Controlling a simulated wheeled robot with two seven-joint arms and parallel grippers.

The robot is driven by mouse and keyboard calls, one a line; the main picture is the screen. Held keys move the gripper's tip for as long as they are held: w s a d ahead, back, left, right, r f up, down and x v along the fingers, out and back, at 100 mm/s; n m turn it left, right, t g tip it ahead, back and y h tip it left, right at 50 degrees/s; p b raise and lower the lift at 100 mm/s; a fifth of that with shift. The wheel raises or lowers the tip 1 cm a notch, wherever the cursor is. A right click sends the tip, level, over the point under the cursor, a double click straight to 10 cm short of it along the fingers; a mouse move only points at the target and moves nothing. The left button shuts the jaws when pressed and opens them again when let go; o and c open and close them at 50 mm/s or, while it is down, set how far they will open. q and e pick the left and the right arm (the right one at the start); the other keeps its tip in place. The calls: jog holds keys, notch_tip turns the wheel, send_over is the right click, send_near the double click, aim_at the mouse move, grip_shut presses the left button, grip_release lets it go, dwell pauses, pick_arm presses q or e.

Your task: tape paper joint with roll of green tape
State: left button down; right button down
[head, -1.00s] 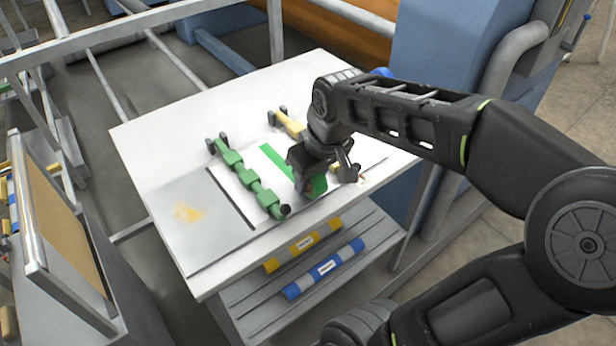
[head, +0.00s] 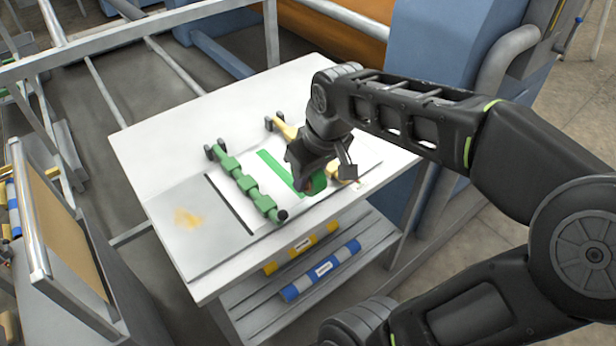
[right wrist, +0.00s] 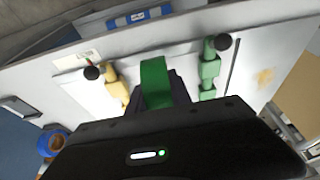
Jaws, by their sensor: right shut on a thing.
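My right gripper (head: 316,176) is shut on a roll of green tape (head: 319,183), low over the paper on the table. The roll also shows between the fingers in the right wrist view (right wrist: 155,82). A straight green tape strip (head: 277,170) lies on the white paper (head: 262,178) and runs to near the roll; whether they are joined I cannot tell. A segmented green bar (head: 246,182) lies across the paper left of the strip. A yellow bar (head: 287,130) lies to its right, partly hidden by my gripper; it shows better in the right wrist view (right wrist: 117,90). My left gripper is not in view.
The white table (head: 150,155) carries a grey plate (head: 200,235) at its front left. A shelf below holds a yellow roll (head: 302,249) and a blue and grey roll (head: 323,270). A tan framed panel (head: 65,225) stands at left. The table's back left is clear.

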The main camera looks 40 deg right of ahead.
jog(key=shift+r+p, duration=0.95)
jog(key=shift+r, duration=0.6)
